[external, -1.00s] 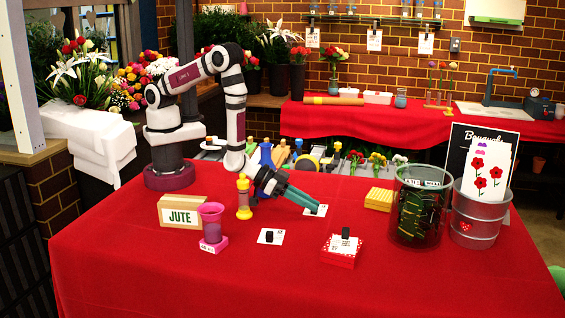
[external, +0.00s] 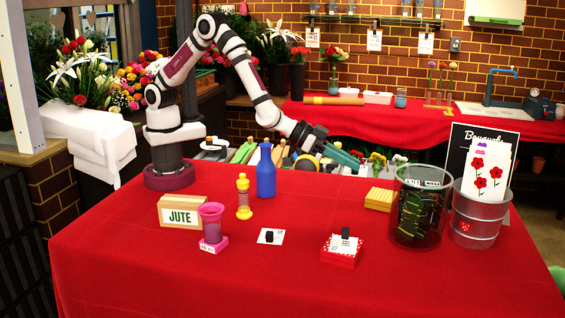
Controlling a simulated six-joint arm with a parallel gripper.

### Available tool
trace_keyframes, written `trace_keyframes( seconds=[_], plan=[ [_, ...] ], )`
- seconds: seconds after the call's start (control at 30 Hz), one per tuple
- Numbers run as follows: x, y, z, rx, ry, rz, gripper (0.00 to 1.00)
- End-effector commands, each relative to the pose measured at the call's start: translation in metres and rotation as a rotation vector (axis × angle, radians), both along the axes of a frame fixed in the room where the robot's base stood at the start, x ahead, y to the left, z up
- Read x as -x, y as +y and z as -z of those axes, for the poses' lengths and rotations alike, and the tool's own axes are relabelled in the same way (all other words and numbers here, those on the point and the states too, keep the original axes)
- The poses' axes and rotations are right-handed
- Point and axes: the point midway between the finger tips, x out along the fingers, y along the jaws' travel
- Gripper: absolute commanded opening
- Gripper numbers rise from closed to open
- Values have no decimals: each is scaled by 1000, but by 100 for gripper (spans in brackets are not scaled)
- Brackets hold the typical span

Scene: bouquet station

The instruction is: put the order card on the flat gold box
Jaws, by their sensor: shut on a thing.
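My gripper (external: 345,158) is raised above the far side of the red table, pointing right and down. It is shut on an order card, which I cannot clearly make out against the cluttered background. The flat gold box (external: 379,199), yellow with a ridged top, lies on the table below and to the right of my gripper, left of the dark glass container. Its top looks bare. Another white card with a black block on it (external: 270,236) lies on the cloth. A similar card (external: 345,244) rests on the red dotted box (external: 340,259).
A dark glass container (external: 418,225) and a metal bucket (external: 478,222) stand close to the gold box's right. A blue bottle (external: 266,174), yellow bottle (external: 243,198), pink cup (external: 211,224) and JUTE box (external: 182,212) stand left.

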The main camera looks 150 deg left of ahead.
Motion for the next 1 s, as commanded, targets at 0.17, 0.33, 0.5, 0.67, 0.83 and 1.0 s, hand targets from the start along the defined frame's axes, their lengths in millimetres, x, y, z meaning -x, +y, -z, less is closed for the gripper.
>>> trace_keyframes(
  seconds=[0.17, 0.33, 0.5, 0.67, 0.83, 1.0],
  plan=[
    [-6, 35, 8, 8, 0, 0, 0],
    [6, 87, 41, 7, 0, 1, 0],
    [13, 118, 60, 7, -2, 4, 0],
    [14, 122, 88, 8, 0, 6, 0],
    [13, 122, 103, 7, -3, 5, 0],
    [13, 122, 103, 6, -2, 6, 0]
  ],
)
